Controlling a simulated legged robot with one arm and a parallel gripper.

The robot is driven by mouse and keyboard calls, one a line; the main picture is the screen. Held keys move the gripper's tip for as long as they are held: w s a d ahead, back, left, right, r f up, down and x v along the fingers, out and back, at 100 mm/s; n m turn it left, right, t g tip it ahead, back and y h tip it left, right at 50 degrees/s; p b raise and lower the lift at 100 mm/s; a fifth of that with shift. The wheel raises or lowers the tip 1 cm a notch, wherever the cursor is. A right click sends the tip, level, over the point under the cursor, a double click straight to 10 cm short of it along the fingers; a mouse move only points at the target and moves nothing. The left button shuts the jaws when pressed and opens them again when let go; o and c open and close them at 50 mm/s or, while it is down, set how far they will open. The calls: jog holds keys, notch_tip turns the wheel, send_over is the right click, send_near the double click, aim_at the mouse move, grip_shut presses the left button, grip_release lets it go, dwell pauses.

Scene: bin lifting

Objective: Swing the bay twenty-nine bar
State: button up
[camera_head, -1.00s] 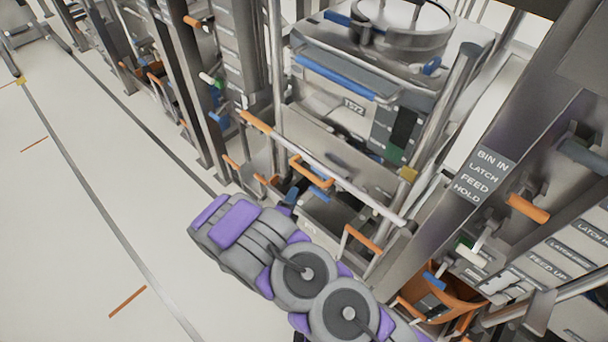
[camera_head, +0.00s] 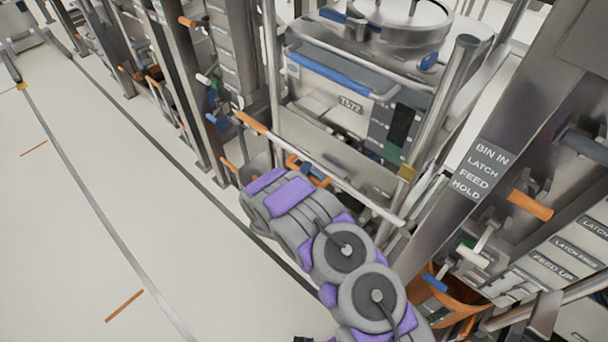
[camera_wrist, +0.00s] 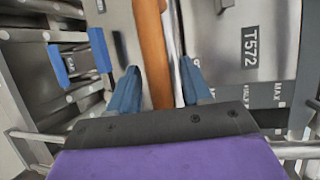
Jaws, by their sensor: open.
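A long bar (camera_head: 330,173) with an orange grip at its upper left end (camera_head: 250,122) slants across the front of the machine marked T572. No "twenty-nine" label is readable. In the wrist view the orange grip (camera_wrist: 152,45) runs up and down between the two blue fingers of my gripper (camera_wrist: 160,66). The fingers stand apart, one on each side of it, with a gap visible at the right finger. I cannot tell whether the left finger touches. In the head view my grey and purple arm covers the lower middle, and the fingertips are not clearly seen.
The T572 machine (camera_head: 350,103) stands behind the bar. A steel post with a "BIN IN LATCH FEED HOLD" sign (camera_head: 476,172) rises at the right, with an orange bin (camera_head: 455,312) below it. Open floor (camera_head: 110,230) lies at the left.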

jog(key=shift+a, duration=0.1)
jog(key=shift+a+f, duration=0.1)
jog(key=shift+a, duration=0.2)
jog(key=c, duration=0.3)
jog(key=shift+d, duration=0.25)
jog(key=c, duration=0.6)
grip_shut()
jog(key=shift+f, duration=0.1)
